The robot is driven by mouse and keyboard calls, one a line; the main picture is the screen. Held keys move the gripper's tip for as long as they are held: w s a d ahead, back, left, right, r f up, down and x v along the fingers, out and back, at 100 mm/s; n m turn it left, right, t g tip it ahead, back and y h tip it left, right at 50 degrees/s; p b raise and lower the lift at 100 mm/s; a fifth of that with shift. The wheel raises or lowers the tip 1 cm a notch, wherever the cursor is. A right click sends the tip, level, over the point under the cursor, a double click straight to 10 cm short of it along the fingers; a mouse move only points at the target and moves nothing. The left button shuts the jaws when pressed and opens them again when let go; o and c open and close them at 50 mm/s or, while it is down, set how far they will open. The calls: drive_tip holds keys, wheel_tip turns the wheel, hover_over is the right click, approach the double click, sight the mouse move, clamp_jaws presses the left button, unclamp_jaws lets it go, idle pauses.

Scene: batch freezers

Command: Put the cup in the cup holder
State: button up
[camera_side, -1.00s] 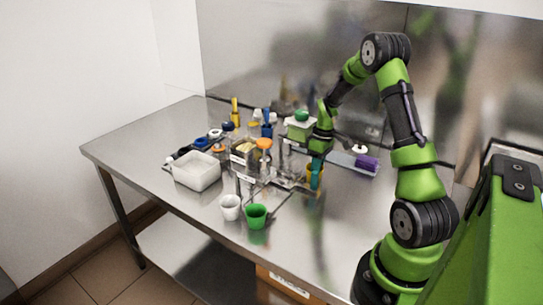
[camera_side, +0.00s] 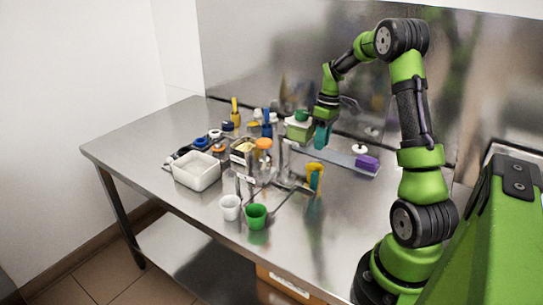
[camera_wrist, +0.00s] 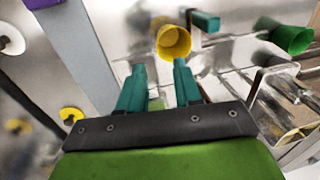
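A yellow cup (camera_side: 316,168) sits at the right end of the metal wire rack, with a teal piece beside it. In the wrist view the cup (camera_wrist: 173,42) shows its open mouth beyond the fingertips, next to a teal block (camera_wrist: 205,22). A green cup (camera_side: 256,217) and a white cup (camera_side: 230,208) are at the rack's front; the green cup (camera_wrist: 292,40) also shows in the wrist view. Which part is the cup holder I cannot tell for certain; thin metal bars (camera_side: 285,185) run by the cups. My gripper (camera_side: 321,143) is above and behind the yellow cup, its teal fingers (camera_wrist: 158,75) apart and empty.
A white tub (camera_side: 197,172) stands at left, with several bottles and lids behind it. A flat grey strip with a purple block (camera_side: 367,163) lies at right. The table's front right is clear.

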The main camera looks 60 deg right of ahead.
drive_tip(key=a+r+m+t, duration=0.1)
drive_tip(key=a+r, duration=0.3)
drive_tip(key=a, duration=0.4)
drive_tip(key=s+a+r+t, duration=0.1)
drive_tip(key=a+r+t, duration=0.1)
drive_tip(key=a+r, duration=0.3)
drive_tip(key=s+a+r+m+t+h, duration=0.1)
drive_tip(key=a+r, duration=0.3)
drive_tip(key=a, duration=0.7)
drive_tip(key=shift+s+r+m+t, duration=0.15)
drive_tip(key=shift+r+m+t, duration=0.15)
drive_tip(key=shift+r+t, duration=0.1)
drive_tip(key=shift+o, duration=0.3)
drive_tip(key=s+a+m+t+y, duration=0.1)
drive_tip(key=s+a+t, duration=0.1)
drive_tip(key=s+a, duration=0.4)
drive_tip(key=shift+a+m, duration=0.4)
drive_tip(key=shift+a, duration=0.55)
drive_tip(key=shift+s, duration=0.1)
